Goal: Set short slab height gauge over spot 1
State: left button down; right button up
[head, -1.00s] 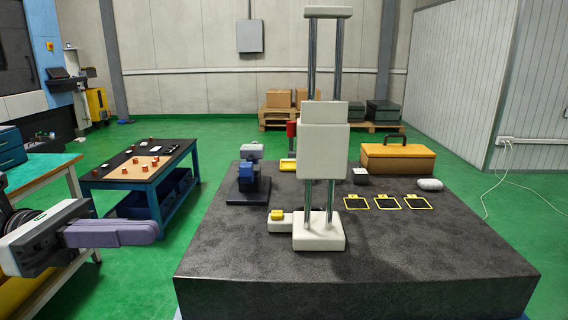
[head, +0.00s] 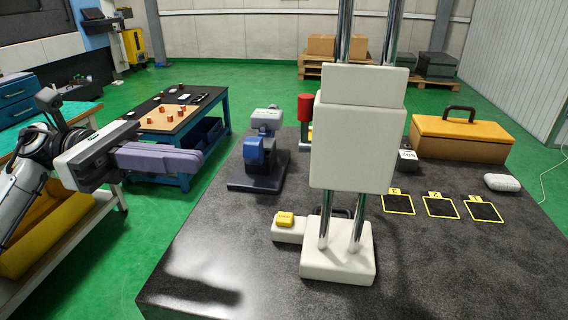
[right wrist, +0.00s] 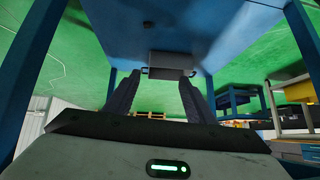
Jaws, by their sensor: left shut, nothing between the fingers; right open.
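A tall white two-column stand (head: 345,250) with a big white block stands on the dark granite slab (head: 230,245). Behind it to the left is a short blue-and-grey device (head: 258,155) on a dark base, and a red-topped device (head: 305,112); I cannot tell which is the short gauge. Three yellow-outlined spots lie to the right; their tags are small, and the rightmost spot (head: 484,211) seems to read 1. My left gripper (head: 198,160) is shut and empty, left of the slab. My right gripper (right wrist: 160,82) is open and empty under a blue surface, outside the head view.
A yellow-buttoned white block (head: 286,232) sits beside the stand. An orange toolbox (head: 460,138), a small dark block (head: 407,168) and a white rounded object (head: 503,182) are on the slab. A side table (head: 145,122) with small copper-coloured parts stands left. The slab's front left is clear.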

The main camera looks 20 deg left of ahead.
pick_arm(q)
jog(key=w+d+p, duration=0.3)
jog(key=d+p, duration=0.1)
jog(key=d, duration=0.9)
jog(key=shift+d+p, duration=0.35)
pick_arm(e)
jog(key=r, duration=0.1)
jog(key=d+r, duration=0.1)
jog(key=r, duration=0.1)
jog(key=shift+w+d+r, duration=0.1)
